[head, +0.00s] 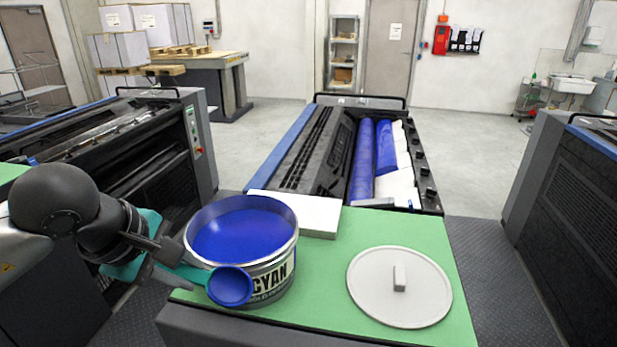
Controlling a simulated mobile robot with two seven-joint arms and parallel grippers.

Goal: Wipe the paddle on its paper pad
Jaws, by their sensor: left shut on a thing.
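My left gripper (163,256) comes in from the left and is shut on the handle of the paddle (231,287). The tin is open and holds blue ink. The white paper pad (318,215) lies behind and right of the tin, partly hidden by it. My right gripper is not in view.
The round grey lid (372,298) with a small handle lies on the green mat (325,265), right of the tin. Mat between tin and lid is clear. Behind the mat is a press (285,150) with blue rollers. Other machines stand at left and right.

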